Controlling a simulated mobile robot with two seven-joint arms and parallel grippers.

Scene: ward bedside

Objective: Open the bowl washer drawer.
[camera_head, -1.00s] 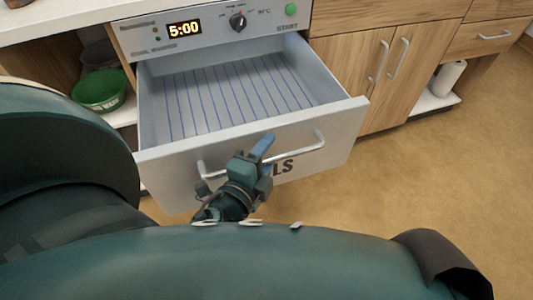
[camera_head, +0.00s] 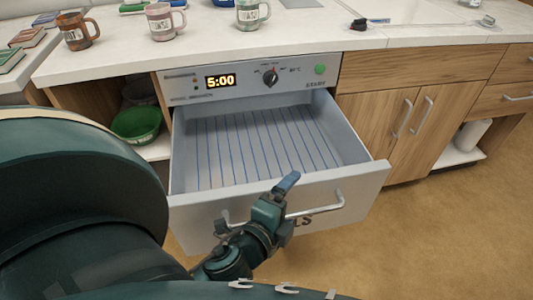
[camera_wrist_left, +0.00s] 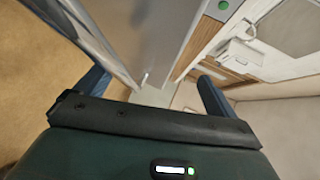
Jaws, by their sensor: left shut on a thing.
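The bowl washer (camera_head: 250,76) is built in under the counter, with a lit 5:00 display and a green button. Its drawer (camera_head: 205,205) is pulled well out, and its floor with blue lines is empty. The drawer's bar handle (camera_head: 327,208) runs across the front panel. My left gripper (camera_head: 286,205) is shut on this handle and hides part of it and of the panel. In the left wrist view, my left gripper's two blue fingers (camera_wrist_left: 155,90) stand on either side of the picture; their tips are hard to make out. My right gripper is not seen.
Several mugs (camera_head: 161,22) and some books stand on the white counter (camera_head: 330,38). A green bowl (camera_head: 137,124) sits on an open shelf left of the drawer. Wooden cupboards (camera_head: 380,125) stand to the right. The floor (camera_head: 440,235) at right is clear.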

